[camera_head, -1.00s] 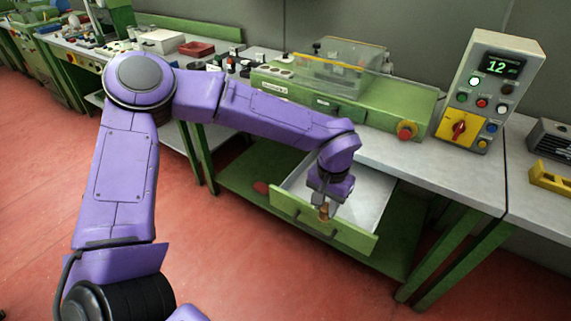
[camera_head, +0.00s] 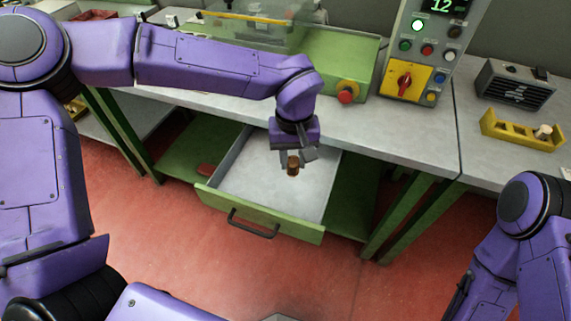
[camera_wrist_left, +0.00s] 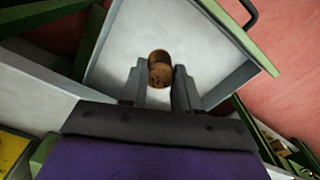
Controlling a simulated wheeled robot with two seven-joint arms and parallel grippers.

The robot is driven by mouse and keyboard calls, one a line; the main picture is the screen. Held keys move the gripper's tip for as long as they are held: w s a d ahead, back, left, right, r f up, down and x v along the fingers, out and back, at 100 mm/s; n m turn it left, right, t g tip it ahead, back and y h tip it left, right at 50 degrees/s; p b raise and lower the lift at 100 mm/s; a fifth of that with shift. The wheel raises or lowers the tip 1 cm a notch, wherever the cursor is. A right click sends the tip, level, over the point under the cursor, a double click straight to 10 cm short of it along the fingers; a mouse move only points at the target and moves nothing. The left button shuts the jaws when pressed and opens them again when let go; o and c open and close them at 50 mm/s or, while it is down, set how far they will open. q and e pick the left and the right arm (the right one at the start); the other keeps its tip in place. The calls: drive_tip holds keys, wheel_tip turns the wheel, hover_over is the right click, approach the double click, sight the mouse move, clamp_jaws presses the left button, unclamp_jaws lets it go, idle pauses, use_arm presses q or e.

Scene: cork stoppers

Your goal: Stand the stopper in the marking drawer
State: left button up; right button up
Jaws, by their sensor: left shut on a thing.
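The marking drawer (camera_head: 260,218) is pulled out below the bench, with a green front, a dark handle and a pale empty floor. My left gripper (camera_head: 293,161) is over the drawer and shut on a brown cork stopper (camera_head: 293,167). In the left wrist view the stopper (camera_wrist_left: 160,66) sits between the two fingertips (camera_wrist_left: 160,80), with the drawer floor (camera_wrist_left: 203,50) behind it. I cannot tell whether the stopper touches the drawer floor. My right arm shows at the lower right; its gripper fingers are not clearly seen.
A green machine (camera_head: 320,60) with a red knob stands on the bench above the drawer. A control box (camera_head: 428,50) stands to its right. A yellow holder (camera_head: 520,131) with a pale stopper lies at the right.

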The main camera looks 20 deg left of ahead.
sight(298, 165)
use_arm(q)
drive_tip(key=s+d+n+b, duration=0.2)
drive_tip(key=s+d+n, duration=0.25)
drive_tip(key=d, duration=0.45)
drive_tip(key=w+a+f, duration=0.1)
drive_tip(key=w+a, duration=0.1)
drive_tip(key=w+a+f+p, duration=0.1)
drive_tip(key=w+a, duration=0.1)
drive_tip(key=a, duration=0.1)
drive_tip(key=w+a+f, duration=0.1)
drive_tip(key=a+f, duration=0.1)
drive_tip(key=a, duration=0.1)
drive_tip(key=shift+w+p, duration=0.4)
drive_tip(key=w+a+f, duration=0.2)
drive_tip(key=f, duration=0.1)
drive_tip(key=a+f, duration=0.1)
drive_tip(key=f, duration=0.1)
drive_tip(key=shift+w, duration=0.4)
wheel_tip(298, 165, down, 3)
drive_tip(key=shift+r, duration=0.15)
drive_tip(key=shift+f, duration=0.25)
use_arm(e)
drive_tip(key=shift+s+d+f, duration=0.1)
drive_tip(key=shift+s+f, duration=0.35)
use_arm(q)
drive_tip(key=o, duration=1)
drive_tip(key=shift+f, duration=0.1)
